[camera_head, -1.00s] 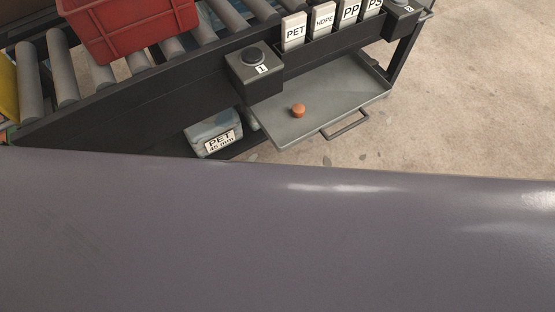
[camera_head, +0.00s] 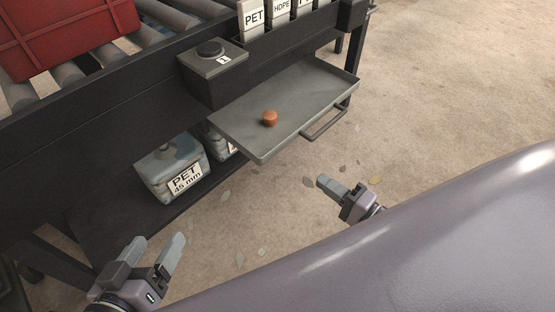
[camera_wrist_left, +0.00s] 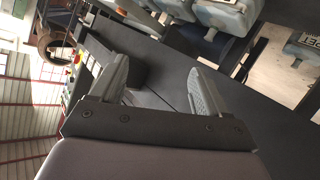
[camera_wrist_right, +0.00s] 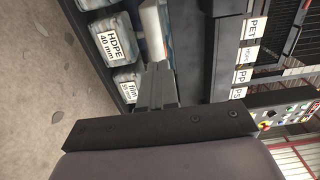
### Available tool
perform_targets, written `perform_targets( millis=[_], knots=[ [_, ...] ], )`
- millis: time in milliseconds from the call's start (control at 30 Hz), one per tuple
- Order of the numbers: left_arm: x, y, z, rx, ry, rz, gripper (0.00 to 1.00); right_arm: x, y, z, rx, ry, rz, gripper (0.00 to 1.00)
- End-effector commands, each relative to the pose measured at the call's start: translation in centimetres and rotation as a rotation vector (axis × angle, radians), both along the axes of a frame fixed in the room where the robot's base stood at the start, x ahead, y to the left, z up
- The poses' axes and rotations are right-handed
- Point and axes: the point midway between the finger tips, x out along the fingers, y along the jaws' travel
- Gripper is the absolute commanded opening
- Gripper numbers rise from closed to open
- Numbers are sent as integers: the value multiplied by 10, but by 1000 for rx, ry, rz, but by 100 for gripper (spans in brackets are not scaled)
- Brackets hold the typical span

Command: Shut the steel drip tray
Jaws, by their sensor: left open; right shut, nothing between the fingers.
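The steel drip tray (camera_head: 232,132) sticks out from under the conveyor frame in the head view, pulled open, with a bar handle (camera_head: 324,124) on its front edge. An orange cap (camera_head: 270,118) lies on it. My right gripper (camera_head: 328,185) is shut and empty, below and in front of the tray handle, apart from it. My left gripper (camera_head: 152,250) is open and empty at the lower left, in front of the lower shelf. It also shows open in the left wrist view (camera_wrist_left: 160,80). The right wrist view shows the shut fingers (camera_wrist_right: 156,82).
The conveyor carries a red crate (camera_head: 62,32). A button box (camera_head: 212,62) juts out above the tray's left end. A PET container (camera_head: 172,168) sits on the lower shelf (camera_head: 125,215). The floor (camera_head: 440,90) right of the tray is clear.

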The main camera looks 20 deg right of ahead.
Motion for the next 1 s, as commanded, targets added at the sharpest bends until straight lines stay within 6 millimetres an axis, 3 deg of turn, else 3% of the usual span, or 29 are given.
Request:
perform_targets(
  millis=[133, 600, 800, 1000],
  knots=[
    [1, -4, -3, -25, -4, -9, 76, 22, 10, -1, 0, -5, 0, 0],
    [-3, 15, -7, 79, -134, 24, 76, 100, 42, -2, -2, -4, 0, 0],
    [-4, 21, -6, 112, -177, 34, 76, 117, 49, -1, -2, -2, 0, 0],
    [-4, 22, -3, 120, -190, 38, 76, 122, 51, 0, -4, 1, 0, 0]
  ],
)
